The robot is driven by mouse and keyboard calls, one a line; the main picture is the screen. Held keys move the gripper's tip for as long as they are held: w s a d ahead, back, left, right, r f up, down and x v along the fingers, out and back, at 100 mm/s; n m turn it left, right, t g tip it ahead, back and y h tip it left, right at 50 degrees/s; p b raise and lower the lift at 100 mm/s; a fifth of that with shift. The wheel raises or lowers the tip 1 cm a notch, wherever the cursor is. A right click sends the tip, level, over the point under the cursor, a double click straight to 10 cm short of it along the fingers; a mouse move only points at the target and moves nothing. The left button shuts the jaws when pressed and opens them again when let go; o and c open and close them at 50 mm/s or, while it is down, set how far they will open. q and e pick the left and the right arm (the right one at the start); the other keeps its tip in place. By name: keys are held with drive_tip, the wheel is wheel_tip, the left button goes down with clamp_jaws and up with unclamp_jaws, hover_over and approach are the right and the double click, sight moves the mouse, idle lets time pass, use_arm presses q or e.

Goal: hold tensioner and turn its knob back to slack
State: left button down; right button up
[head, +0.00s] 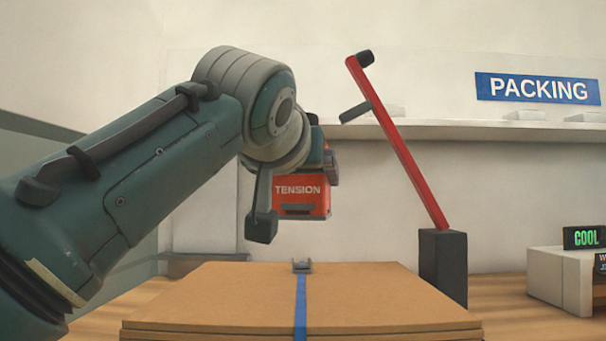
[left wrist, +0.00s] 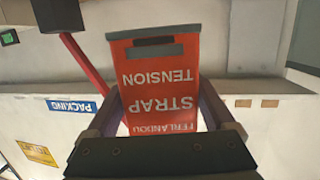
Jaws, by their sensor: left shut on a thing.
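The tensioner is a red box (head: 302,196) lettered TENSION, with a grey slot low on its front. It hangs in the air above the cardboard stack in the head view. My left gripper (head: 326,165) is shut on it, mostly hidden behind my wrist. In the left wrist view the tensioner (left wrist: 160,75) appears upside down between the two fingers, its lettering facing the camera. I cannot make out a knob in either view. My right gripper is not in view.
A flat cardboard stack (head: 370,295) with a blue strap (head: 300,305) and a small metal buckle (head: 302,266) lies below. A red lever (head: 405,150) leans up from a dark post (head: 443,265) at right.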

sight(304, 203)
use_arm(q)
drive_tip(key=shift+f+b, duration=0.3)
drive_tip(key=shift+f, duration=0.15)
drive_tip(key=shift+f, duration=0.35)
drive_tip(key=shift+f+b, duration=0.55)
drive_tip(key=shift+f, duration=0.1)
drive_tip(key=shift+f, duration=0.35)
drive_tip(key=shift+f+b, duration=1.3)
drive_tip(key=shift+f, duration=0.75)
drive_tip(key=shift+f, duration=0.35)
drive_tip(key=shift+f+b, duration=0.65)
drive_tip(key=shift+f, duration=0.15)
drive_tip(key=shift+f, duration=0.2)
